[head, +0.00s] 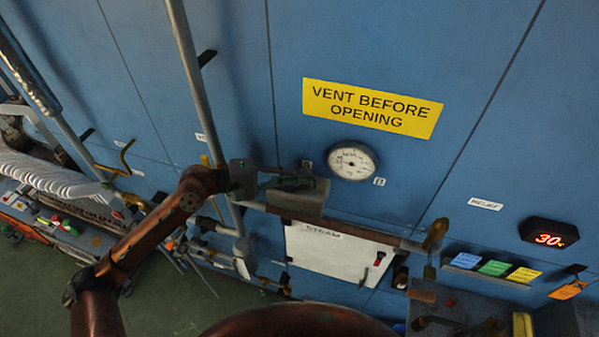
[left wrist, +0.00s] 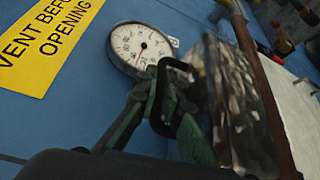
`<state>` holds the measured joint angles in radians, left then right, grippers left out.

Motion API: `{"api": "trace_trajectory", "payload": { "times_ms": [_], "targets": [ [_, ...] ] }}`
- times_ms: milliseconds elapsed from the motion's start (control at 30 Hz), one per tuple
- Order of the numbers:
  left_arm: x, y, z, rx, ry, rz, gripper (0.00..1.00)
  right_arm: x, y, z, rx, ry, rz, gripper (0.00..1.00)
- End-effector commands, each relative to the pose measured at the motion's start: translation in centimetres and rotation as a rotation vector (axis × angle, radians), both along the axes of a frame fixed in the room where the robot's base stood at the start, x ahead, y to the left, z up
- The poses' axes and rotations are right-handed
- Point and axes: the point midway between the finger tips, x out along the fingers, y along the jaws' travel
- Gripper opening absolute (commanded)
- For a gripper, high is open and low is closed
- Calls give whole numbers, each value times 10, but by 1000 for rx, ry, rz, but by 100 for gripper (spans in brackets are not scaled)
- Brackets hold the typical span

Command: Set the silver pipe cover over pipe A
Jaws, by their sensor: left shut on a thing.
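The silver pipe cover (head: 298,200) is a box-like shell with a dark handle on top. In the left wrist view the cover (left wrist: 238,105) looks crinkled and shiny. My left gripper (head: 287,182) is shut on its black handle; the dark green fingers (left wrist: 165,105) show around it. A brown, rust-coloured pipe (head: 350,231) runs across the wall below the gauge. The cover overlaps the pipe's left part in the head view and lies close along the pipe (left wrist: 268,95) in the wrist view. I cannot tell whether they touch. My right gripper is not in view.
A round gauge (head: 352,161) and a yellow warning sign (head: 372,108) are on the blue wall above. A white STEAM panel (head: 335,263) is below the pipe. A brass valve (head: 435,234) stands at the right, and a vertical grey pipe (head: 201,90) at the left.

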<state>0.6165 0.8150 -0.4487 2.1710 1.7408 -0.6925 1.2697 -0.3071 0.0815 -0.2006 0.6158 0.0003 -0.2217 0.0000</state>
Motion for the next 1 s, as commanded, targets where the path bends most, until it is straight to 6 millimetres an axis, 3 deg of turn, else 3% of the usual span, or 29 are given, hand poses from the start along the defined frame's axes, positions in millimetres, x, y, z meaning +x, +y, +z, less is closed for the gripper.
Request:
{"api": "trace_trajectory", "payload": {
  "times_ms": [67,167,300,500,1000],
  "targets": [
    [0,-1,1,-1,-1,-1,0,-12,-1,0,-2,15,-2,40],
    [0,0,2,0,-2,2,0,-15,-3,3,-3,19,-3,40],
    [0,4,3,2,-5,11,0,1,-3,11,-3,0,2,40],
    [0,4,-18,1,-4,11,0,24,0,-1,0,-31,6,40],
    [0,4,-56,1,-5,12,0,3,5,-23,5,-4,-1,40]
  ]
}}
